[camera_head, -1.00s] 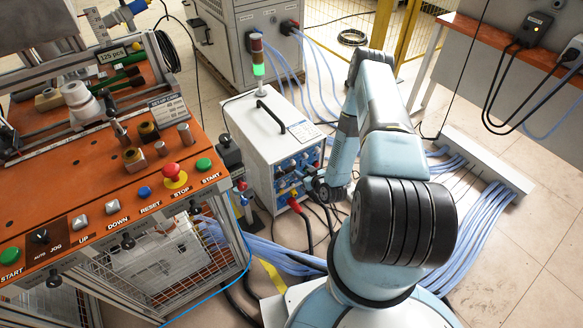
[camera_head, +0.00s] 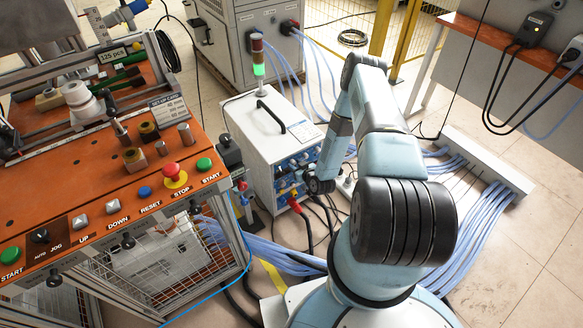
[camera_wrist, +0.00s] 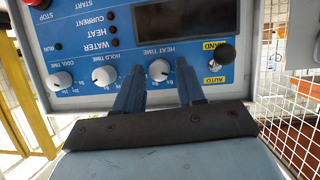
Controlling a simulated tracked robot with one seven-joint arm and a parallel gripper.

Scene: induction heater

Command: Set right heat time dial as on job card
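The heat time dial (camera_wrist: 159,70) is a white knob on the blue panel of the heater, seen upside down in the wrist view. Its pointer angle is too small to read surely. My gripper (camera_wrist: 158,74) is open, one finger on each side of this dial; contact is not visible. The hold time dial (camera_wrist: 104,77) lies just left of the left finger, and the cool time dial (camera_wrist: 62,80) farther left. In the head view the heater (camera_head: 262,155) is a white cabinet; my arm hides the fingers. The set-up card (camera_head: 168,108) stands on the orange bench, its values too small to read surely.
A black-knobbed hand/auto switch (camera_wrist: 222,54) sits right of the right finger. A dark display (camera_wrist: 187,20) is above the dials. The orange bench (camera_head: 95,185) stands left of the heater. Cables (camera_head: 310,220) lie around the heater's base.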

